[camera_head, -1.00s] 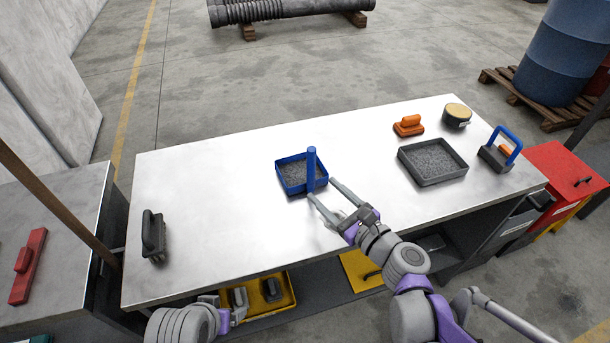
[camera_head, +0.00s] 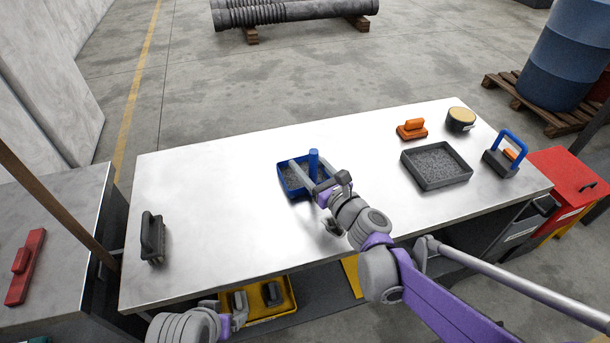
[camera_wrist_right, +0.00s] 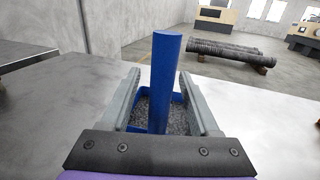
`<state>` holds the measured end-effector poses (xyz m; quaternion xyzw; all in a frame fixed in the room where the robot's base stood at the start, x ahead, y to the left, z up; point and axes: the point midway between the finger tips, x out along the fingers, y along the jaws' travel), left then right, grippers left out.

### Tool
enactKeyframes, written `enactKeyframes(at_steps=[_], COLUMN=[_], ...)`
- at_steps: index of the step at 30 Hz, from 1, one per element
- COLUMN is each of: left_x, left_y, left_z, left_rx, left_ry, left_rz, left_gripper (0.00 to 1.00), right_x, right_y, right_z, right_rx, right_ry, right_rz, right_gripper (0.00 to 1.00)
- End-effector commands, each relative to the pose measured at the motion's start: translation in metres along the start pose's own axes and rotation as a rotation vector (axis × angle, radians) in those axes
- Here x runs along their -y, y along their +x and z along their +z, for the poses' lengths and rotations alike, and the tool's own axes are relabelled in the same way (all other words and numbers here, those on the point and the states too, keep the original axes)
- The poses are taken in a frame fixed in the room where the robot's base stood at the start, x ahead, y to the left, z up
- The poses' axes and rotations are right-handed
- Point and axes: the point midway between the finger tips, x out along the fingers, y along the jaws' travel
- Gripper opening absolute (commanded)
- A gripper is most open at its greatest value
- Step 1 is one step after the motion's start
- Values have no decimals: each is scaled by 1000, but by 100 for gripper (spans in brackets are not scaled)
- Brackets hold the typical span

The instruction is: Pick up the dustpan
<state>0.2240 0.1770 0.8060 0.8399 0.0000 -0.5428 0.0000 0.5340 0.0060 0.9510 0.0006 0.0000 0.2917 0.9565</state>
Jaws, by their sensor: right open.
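The blue dustpan (camera_head: 287,190) lies on the white-topped table, with grey grit in its pan and an upright blue handle (camera_head: 314,163). My right gripper (camera_head: 304,167) is over the dustpan, open, with one finger on each side of the handle. In the right wrist view the handle (camera_wrist_right: 163,75) stands between the two fingers (camera_wrist_right: 160,110), with visible gaps on both sides. The fingers hide part of the pan. My left gripper (camera_head: 232,310) is low at the table's front edge, away from the dustpan; its jaws are too small to judge.
On the table (camera_head: 210,200) are a dark brush (camera_head: 152,238) at left, a black tray of grit (camera_head: 436,165), an orange-handled tool (camera_head: 412,129), a round tan-topped tin (camera_head: 460,119) and a blue-handled block (camera_head: 503,155) at right.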

Motion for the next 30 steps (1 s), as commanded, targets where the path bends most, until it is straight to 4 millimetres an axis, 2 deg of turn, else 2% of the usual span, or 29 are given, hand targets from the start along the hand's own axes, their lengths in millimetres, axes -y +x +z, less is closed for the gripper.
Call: enactKeyframes(at_steps=[3,8,11,19,30], left_x=[0,0,0,0,0], left_y=[0,0,0,0,0], left_z=[0,0,0,0,0], left_rx=[0,0,0,0,0], left_ry=[0,0,0,0,0], left_rz=[0,0,0,0,0], left_gripper=[86,86,86,86,86], right_x=[0,0,0,0,0], right_y=[9,9,9,8,8], right_z=[0,0,0,0,0], right_rx=[0,-1,-1,-1,-1], right_ry=[0,-1,-1,-1,-1], right_rz=[-1,-1,-1,-1,-1], right_gripper=[62,62,48,0,0])
